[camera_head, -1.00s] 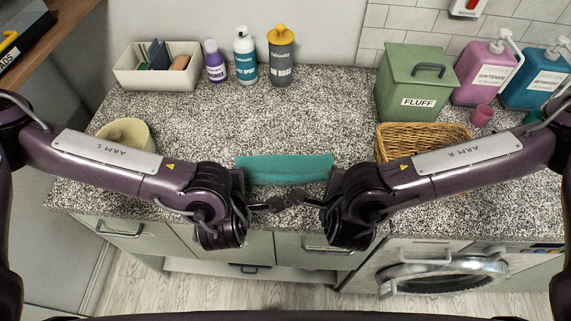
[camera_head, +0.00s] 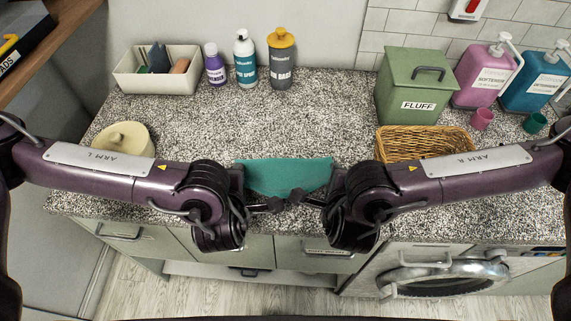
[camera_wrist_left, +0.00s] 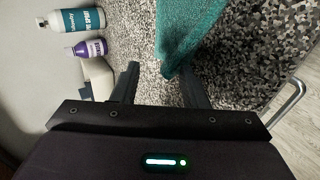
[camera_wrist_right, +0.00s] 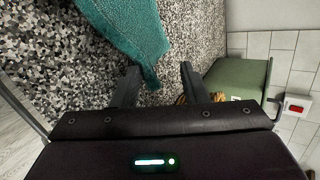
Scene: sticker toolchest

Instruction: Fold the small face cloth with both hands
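The teal face cloth (camera_head: 287,177) is near the counter's front, between my two arms. Its sides are partly hidden behind my wrists, and I cannot tell how many layers it has. My left gripper (camera_head: 272,206) is open; in the left wrist view a narrow corner of the cloth (camera_wrist_left: 182,35) reaches between its fingers (camera_wrist_left: 160,86), nearer the right finger. My right gripper (camera_head: 297,196) is open too; in the right wrist view another cloth corner (camera_wrist_right: 130,30) points down between its fingers (camera_wrist_right: 158,86). The two grippers face inward, close together at the cloth's front edge.
A green FLUFF box (camera_head: 415,85), bottles (camera_head: 283,60) and a cream bin (camera_head: 157,70) stand behind. The counter (camera_head: 270,115) behind the cloth is clear.

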